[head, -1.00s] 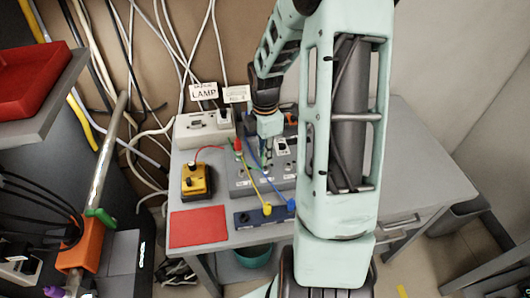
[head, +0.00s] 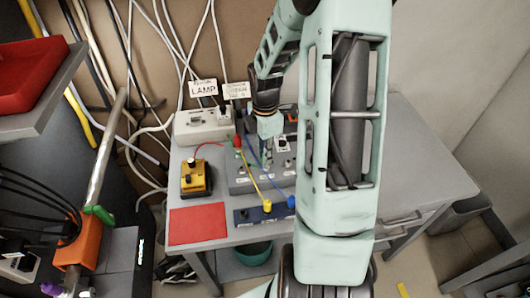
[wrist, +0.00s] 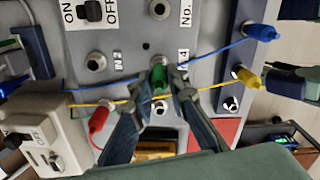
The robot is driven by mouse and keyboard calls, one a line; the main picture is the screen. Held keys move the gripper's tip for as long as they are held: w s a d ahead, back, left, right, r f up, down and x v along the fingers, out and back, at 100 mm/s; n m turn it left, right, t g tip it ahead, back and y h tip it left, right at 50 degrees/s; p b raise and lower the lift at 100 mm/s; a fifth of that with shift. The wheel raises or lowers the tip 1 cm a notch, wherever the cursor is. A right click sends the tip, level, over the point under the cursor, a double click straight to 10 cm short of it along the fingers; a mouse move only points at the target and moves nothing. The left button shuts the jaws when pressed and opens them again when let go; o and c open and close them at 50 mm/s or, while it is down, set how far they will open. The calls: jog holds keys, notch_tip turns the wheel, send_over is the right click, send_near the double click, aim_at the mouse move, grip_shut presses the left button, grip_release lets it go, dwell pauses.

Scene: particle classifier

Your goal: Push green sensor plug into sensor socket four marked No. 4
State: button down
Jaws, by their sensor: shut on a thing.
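The green sensor plug (wrist: 160,78) is held between the two fingertips of my gripper (wrist: 163,90), over the grey socket panel (wrist: 135,30). A socket shows partly at the plug's far end, beside a label ending in 4 (wrist: 184,57). I cannot tell how deep the plug sits, because its tip is hidden. In the head view my gripper (head: 268,150) points down at the panel (head: 243,184), and the green plug is not clearly seen there.
Yellow (wrist: 250,77) and blue (wrist: 262,32) plugs stand in a dark strip at the right. Their wires cross the panel close to my fingers. A red plug (wrist: 98,118) is at the left. A red mat (head: 198,224) lies at the table's front.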

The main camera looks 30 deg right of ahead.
jog(key=shift+f+b, duration=0.35)
jog(key=shift+f, duration=0.35)
jog(key=c, duration=1.8)
grip_release()
jog(key=shift+r, duration=0.1)
notch_tip(320, 180, up, 12)
